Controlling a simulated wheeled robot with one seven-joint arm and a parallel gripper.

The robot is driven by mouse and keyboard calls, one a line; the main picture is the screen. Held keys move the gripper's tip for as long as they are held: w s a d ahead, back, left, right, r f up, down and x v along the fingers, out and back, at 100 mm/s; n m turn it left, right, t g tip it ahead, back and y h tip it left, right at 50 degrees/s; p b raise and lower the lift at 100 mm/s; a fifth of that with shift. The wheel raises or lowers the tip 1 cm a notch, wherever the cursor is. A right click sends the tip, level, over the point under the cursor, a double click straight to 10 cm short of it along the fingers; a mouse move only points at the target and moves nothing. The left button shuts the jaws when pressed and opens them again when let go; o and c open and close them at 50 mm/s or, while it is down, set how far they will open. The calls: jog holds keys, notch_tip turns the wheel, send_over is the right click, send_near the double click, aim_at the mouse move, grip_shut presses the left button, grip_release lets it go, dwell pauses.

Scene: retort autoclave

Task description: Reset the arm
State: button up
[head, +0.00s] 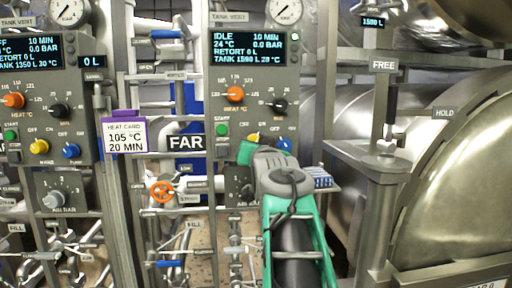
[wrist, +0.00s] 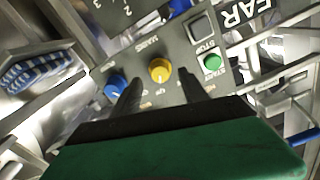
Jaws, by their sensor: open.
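My arm reaches up from the bottom of the head view, and my gripper (head: 250,150) is at the lower part of the right-hand control panel (head: 222,105), mostly hidden behind my own wrist. In the wrist view my gripper (wrist: 160,90) shows two dark fingers, spread apart and empty. The yellow knob (wrist: 160,70) sits between the fingertips, with the blue knob (wrist: 115,84) on the left and the green start button (wrist: 212,62) on the right. I cannot tell whether a finger touches the panel. In the head view the yellow knob (head: 253,137) is partly covered.
The panel display (head: 248,48) reads IDLE, 24 °C, 0.0 BAR. Another control panel (head: 40,100) stands at left, with a heat card (head: 125,136) reading 105 °C, 20 MIN between. A grey post and bracket (head: 375,160) and large steel vessels (head: 455,170) stand at right. Pipes with an orange handwheel (head: 161,191) run below.

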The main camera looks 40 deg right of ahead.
jog(key=v, duration=0.4)
jog(key=shift+s+a, duration=0.1)
jog(key=w+a+f+n+g+y+p, duration=0.2)
jog(key=a+f+y+p, duration=0.1)
jog(key=a+f, duration=0.45)
jog(key=w+a+f+n+g+y+p, duration=0.2)
jog(key=a+f+y, duration=0.1)
jog(key=a+f, duration=0.45)
jog(key=s+a+f+n+g+y+p, duration=0.4)
jog(key=s+a+f+g, duration=0.3)
jog(key=s+a+f, duration=0.6)
notch_tip(320, 180, down, 4)
jog(key=a+n+p, duration=0.1)
jog(key=a, duration=0.1)
jog(key=shift+s+a+n, duration=0.3)
jog(key=shift+a+n, duration=0.1)
jog(key=shift+f, duration=0.15)
